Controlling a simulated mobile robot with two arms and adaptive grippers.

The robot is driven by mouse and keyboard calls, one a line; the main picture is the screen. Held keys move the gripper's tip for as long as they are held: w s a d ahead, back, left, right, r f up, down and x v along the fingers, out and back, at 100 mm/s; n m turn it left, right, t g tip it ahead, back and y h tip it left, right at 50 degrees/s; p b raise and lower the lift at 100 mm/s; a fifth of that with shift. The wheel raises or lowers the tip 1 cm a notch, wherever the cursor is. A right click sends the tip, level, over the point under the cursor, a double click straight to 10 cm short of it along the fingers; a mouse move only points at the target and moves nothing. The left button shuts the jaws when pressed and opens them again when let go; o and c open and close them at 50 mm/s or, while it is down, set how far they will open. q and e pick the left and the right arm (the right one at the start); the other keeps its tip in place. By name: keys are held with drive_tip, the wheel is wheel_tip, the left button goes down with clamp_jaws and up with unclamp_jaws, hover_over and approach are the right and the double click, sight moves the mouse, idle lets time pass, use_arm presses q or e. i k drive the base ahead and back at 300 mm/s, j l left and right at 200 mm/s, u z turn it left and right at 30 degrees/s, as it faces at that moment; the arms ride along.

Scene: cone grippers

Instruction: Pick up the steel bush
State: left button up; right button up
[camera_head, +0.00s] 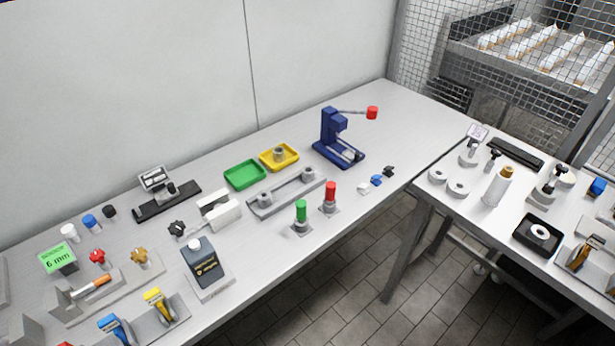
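A small grey metal ring-shaped piece, which looks like the steel bush (279,154), sits in the yellow tray (292,161) near the back of the long table. The green tray (245,174) beside it on the left looks empty. In front of the trays lies a grey fixture bar (287,193) with a round grey boss near each end; I cannot tell whether these are separate parts. Neither of my grippers is in view.
A blue press (337,142) with a red-knobbed lever stands right of the yellow tray. Green (301,211) and red (330,193) handled tools stand in front of the fixture.

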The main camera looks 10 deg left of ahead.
sight(309, 171)
drive_tip(key=i+l+u, duration=0.1)
drive_tip(key=l+u, duration=0.65)
drive_tip(key=l, duration=0.2)
drive_tip(key=l+u, duration=0.4)
drive_tip(key=l, duration=0.15)
